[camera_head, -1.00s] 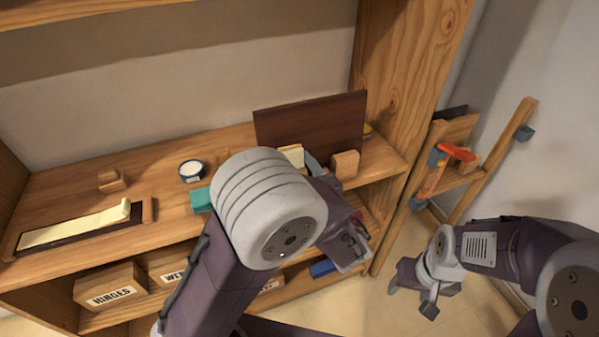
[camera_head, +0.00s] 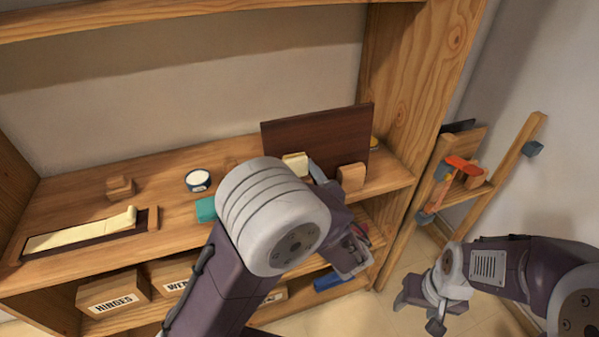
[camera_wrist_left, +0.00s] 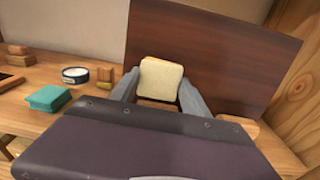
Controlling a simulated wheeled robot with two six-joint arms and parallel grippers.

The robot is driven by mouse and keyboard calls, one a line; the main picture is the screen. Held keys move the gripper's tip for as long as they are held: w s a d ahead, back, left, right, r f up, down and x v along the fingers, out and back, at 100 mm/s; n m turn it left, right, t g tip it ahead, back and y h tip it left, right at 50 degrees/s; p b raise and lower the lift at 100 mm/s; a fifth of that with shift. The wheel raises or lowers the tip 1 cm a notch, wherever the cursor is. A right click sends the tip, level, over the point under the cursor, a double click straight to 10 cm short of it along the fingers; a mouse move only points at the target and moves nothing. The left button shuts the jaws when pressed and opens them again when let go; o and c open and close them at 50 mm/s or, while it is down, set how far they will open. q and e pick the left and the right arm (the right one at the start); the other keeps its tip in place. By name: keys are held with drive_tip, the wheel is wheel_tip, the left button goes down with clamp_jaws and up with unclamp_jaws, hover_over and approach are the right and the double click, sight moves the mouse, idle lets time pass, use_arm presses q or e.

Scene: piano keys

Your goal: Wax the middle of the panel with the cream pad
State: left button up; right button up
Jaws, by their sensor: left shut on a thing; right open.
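The dark brown wooden panel (camera_head: 330,135) stands upright on the shelf, leaning slightly back; it fills the back of the left wrist view (camera_wrist_left: 215,45). The cream pad (camera_wrist_left: 160,80) is between the fingers of my left gripper (camera_wrist_left: 158,92), which is shut on it. In the head view the pad (camera_head: 295,164) shows at the panel's lower left part, in front of its face. I cannot tell whether it touches the panel. My left forearm hides much of the gripper. My right gripper (camera_head: 422,312) is low at the right, open and empty, away from the shelf.
A teal pad (camera_wrist_left: 48,98) and a round tin (camera_wrist_left: 75,75) lie left of the panel. A wooden block (camera_head: 351,177) stands at the panel's front right. A tray with a cream strip (camera_head: 85,232) lies far left. Labelled boxes (camera_head: 115,292) sit below.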

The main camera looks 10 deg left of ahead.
use_arm(q)
drive_tip(key=shift+w+a, duration=0.4)
drive_tip(key=shift+w, duration=0.2)
drive_tip(key=shift+d, duration=0.15)
